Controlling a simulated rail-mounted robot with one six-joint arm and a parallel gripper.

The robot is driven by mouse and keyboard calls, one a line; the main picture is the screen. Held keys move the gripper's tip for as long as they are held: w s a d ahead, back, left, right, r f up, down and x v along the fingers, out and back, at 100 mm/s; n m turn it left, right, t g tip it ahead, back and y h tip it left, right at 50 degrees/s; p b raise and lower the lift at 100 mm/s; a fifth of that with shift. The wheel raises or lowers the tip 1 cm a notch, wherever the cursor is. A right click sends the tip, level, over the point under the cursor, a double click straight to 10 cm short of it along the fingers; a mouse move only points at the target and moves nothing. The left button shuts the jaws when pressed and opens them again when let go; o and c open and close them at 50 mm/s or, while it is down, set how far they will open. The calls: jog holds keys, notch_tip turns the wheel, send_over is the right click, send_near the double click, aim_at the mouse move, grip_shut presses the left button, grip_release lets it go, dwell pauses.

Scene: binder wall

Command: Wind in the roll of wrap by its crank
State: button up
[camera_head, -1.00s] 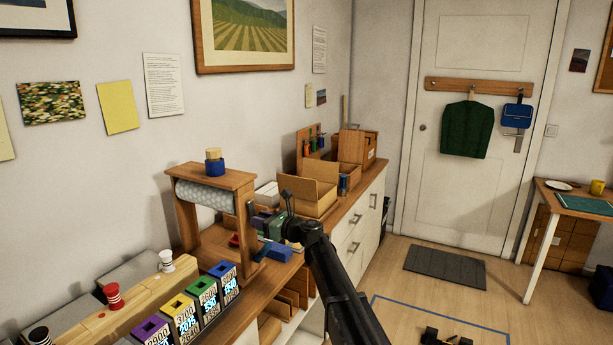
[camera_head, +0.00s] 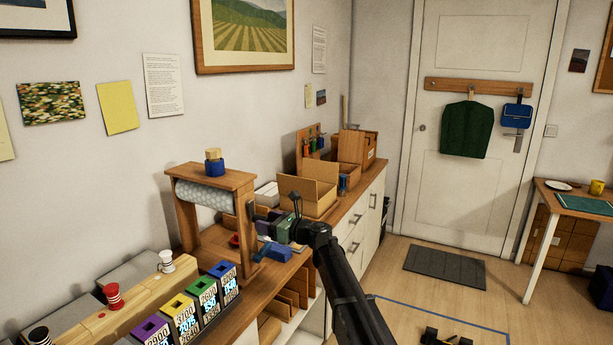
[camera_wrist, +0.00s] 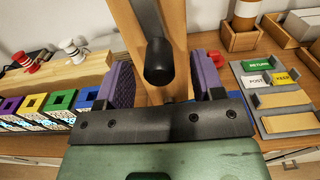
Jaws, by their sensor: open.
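The roll of wrap (camera_head: 205,195) is a pale, dimpled cylinder hung in a wooden stand (camera_head: 187,222) on the counter. Its crank (camera_wrist: 145,18) is a dark bar in front of the wooden upright, with a dark rounded grip (camera_wrist: 160,62) at its end in the wrist view. My gripper (camera_wrist: 163,78) is open, with purple-padded fingers on the left and right of the grip in the picture. Gaps show on both sides of it, and I cannot tell how deep the grip sits between the pads. In the head view my gripper (camera_head: 262,213) is beside the stand's right upright.
A blue item (camera_head: 274,252) lies on the counter below my gripper. Coloured slotted boxes (camera_head: 203,290) and a wooden rack with spools (camera_head: 115,310) stand at the near left. A tray with labelled compartments (camera_wrist: 258,97) and open cardboard boxes (camera_head: 308,192) are on the right.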

jog(key=v, duration=0.6)
jog(key=shift+d, duration=0.2)
jog(key=shift+s, duration=0.15)
jog(key=v, duration=1.1)
jog(key=s+d+f+n+g+h, duration=0.3)
jog(key=s+f+n+g+h, duration=0.4)
jog(key=s+f+n, duration=0.75)
jog(key=s+d+n+h+p, duration=0.1)
jog(key=s+d+n+h, duration=0.3)
jog(key=s, duration=0.4)
jog(key=s+d+n+g+h+p, duration=0.1)
jog(key=s+d+n+h, duration=0.4)
jog(key=s, duration=0.4)
jog(key=shift+d+f, duration=0.4)
jog(key=shift+d, duration=0.15)
jog(key=shift+w, duration=0.1)
